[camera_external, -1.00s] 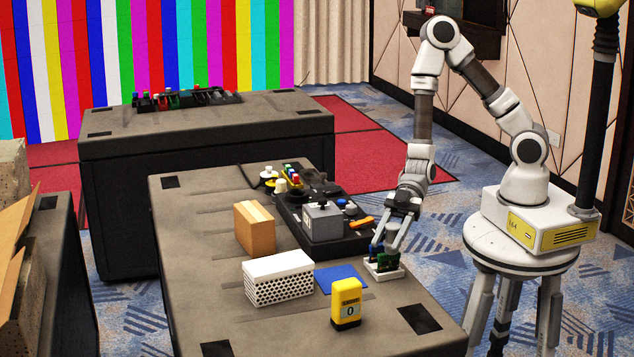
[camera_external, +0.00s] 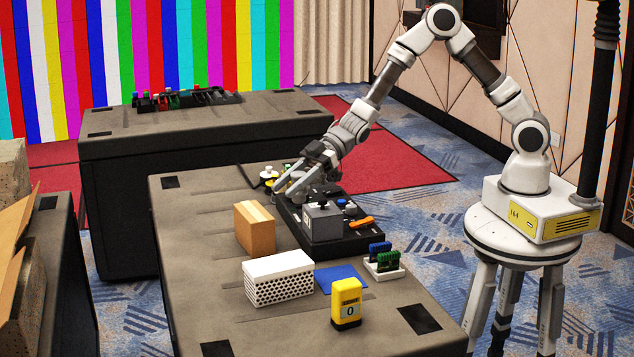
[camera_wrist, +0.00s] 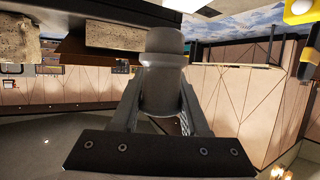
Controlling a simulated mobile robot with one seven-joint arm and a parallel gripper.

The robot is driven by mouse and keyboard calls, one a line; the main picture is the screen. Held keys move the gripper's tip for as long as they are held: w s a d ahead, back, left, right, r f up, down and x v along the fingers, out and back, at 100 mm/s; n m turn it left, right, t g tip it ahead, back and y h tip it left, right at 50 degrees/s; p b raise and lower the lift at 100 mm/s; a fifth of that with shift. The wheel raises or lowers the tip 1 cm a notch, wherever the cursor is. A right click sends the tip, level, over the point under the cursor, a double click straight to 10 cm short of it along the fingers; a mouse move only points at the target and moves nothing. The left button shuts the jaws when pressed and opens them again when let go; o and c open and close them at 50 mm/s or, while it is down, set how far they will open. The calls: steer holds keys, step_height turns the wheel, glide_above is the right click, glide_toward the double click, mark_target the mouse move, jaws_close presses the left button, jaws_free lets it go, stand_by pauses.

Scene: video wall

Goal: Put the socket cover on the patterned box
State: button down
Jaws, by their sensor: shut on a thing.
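The patterned box (camera_external: 278,280), white with dark holes along its side, stands on the near table. My gripper (camera_external: 290,184) is at the far end of the black control panel, above and beyond the patterned box. In the wrist view my gripper (camera_wrist: 163,105) is shut on a grey, stepped cylindrical piece (camera_wrist: 164,45), which appears to be the socket cover. In the outside view this piece is small and hard to tell from the fingers. Whether it still touches anything below cannot be told.
The control panel (camera_external: 365,243) carries a grey box (camera_external: 322,222) and an orange handle. A cardboard box (camera_external: 254,229), a blue sheet (camera_external: 340,277), a yellow device (camera_external: 346,302) and a white holder with circuit boards (camera_external: 384,272) stand nearby. The patterned box's top is clear.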

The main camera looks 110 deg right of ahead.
steer(key=w+r, duration=0.1)
steer(key=w, duration=0.1)
steer(key=b, duration=0.4)
glide_above(266, 269)
steer(key=shift+m+h, duration=0.3)
step_height(266, 269, down, 6)
steer(key=shift+d+f, duration=0.1)
steer(key=shift+f, duration=0.05)
steer(key=shift+f+b, duration=0.45)
steer(key=shift+f, duration=1.55)
steer(key=shift+f, duration=0.25)
steer(key=shift+c, duration=2)
jaws_free()
steer(key=shift+r, duration=0.1)
